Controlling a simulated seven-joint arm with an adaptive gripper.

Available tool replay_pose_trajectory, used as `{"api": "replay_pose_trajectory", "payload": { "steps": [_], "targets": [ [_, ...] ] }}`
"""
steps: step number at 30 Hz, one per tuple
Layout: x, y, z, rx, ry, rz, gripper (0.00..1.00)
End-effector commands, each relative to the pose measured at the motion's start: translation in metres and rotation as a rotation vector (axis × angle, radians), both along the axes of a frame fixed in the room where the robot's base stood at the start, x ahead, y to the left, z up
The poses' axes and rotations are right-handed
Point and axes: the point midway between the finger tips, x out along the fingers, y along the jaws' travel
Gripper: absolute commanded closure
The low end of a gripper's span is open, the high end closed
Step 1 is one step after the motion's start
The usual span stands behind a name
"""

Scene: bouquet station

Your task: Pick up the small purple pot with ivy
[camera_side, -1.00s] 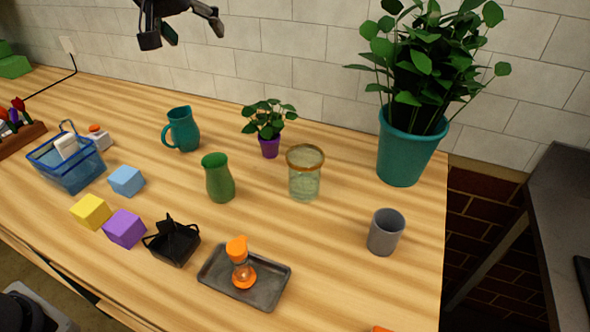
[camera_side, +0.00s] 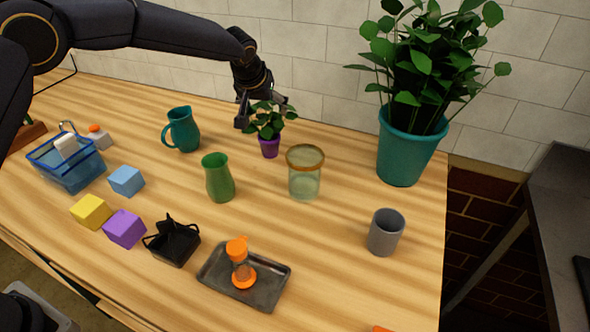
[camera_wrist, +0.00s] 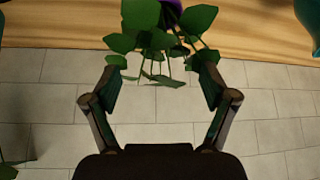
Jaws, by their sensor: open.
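The small purple pot (camera_side: 269,148) stands upright on the wooden table near the tiled wall, with green ivy (camera_side: 268,121) spreading above it. My gripper (camera_side: 263,112) is at the ivy in the side view, its fingers beside the upper leaves. In the wrist view my open gripper (camera_wrist: 160,82) has a finger on each side of the ivy (camera_wrist: 155,40), and leaves lie near and between the fingertips. A bit of the purple pot (camera_wrist: 172,4) shows at the top edge of the wrist view. The gripper holds nothing.
A teal pitcher (camera_side: 183,130) stands left of the pot. A green vase (camera_side: 218,178) and a gold-rimmed glass jar (camera_side: 304,175) stand nearer the camera. A large teal planter (camera_side: 408,150) is to the right. The tiled wall (camera_side: 300,75) is close behind.

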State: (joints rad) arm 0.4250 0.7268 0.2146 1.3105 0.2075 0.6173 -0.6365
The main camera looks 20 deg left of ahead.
Motion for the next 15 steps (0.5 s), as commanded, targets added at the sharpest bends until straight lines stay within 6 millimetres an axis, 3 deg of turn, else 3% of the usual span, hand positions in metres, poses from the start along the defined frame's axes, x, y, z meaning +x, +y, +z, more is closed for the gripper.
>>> {"api": "replay_pose_trajectory", "payload": {
  "steps": [9,15],
  "targets": [
    [0.019,0.006,-0.037,0.0,0.001,0.0,0.16],
    [0.026,0.007,-0.046,-0.001,-0.002,-0.001,0.16]
  ]
}}
